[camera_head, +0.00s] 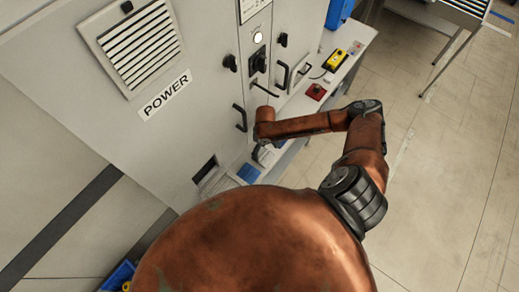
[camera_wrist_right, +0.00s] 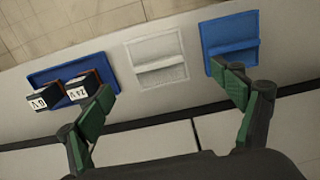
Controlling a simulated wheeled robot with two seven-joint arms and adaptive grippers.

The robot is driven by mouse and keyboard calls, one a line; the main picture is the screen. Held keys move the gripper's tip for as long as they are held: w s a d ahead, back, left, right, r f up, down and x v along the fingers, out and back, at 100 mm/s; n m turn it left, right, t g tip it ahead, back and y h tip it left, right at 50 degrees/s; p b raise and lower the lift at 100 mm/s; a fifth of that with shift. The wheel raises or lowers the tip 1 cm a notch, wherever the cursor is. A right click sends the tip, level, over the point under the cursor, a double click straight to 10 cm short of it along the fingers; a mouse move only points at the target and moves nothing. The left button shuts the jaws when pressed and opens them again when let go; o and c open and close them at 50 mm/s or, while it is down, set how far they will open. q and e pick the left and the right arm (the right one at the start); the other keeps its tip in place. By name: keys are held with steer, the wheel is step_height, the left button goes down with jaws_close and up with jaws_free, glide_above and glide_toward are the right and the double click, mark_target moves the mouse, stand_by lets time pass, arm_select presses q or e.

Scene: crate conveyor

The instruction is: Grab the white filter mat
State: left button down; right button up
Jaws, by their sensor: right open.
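The white filter mat (camera_wrist_right: 157,58) is a pale, flat rectangle with a raised strip across it. It lies on a light grey surface in the middle of the right wrist view. My right gripper (camera_wrist_right: 168,98) is open and empty, its green-padded fingers spread wide. I cannot make out the white mat there. My left gripper is not in view.
A blue mat (camera_wrist_right: 230,42) of similar shape lies right of the white one, close to the right finger. The grey POWER cabinet (camera_head: 205,115) stands beside the arm.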

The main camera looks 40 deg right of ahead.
mark_target(264, 155)
steer(key=shift+w+f, duration=0.45)
steer(key=shift+f, duration=0.3)
steer(key=shift+s+d+f, duration=0.1)
steer(key=shift+s+f, duration=0.1)
steer(key=shift+f, duration=0.4)
steer(key=shift+s+f, duration=0.15)
steer(key=shift+f, duration=0.45)
step_height(264, 155, down, 3)
steer(key=shift+w+d+r, duration=0.1)
steer(key=shift+w+r, duration=0.05)
steer(key=shift+f, duration=0.55)
steer(key=c, duration=1.2)
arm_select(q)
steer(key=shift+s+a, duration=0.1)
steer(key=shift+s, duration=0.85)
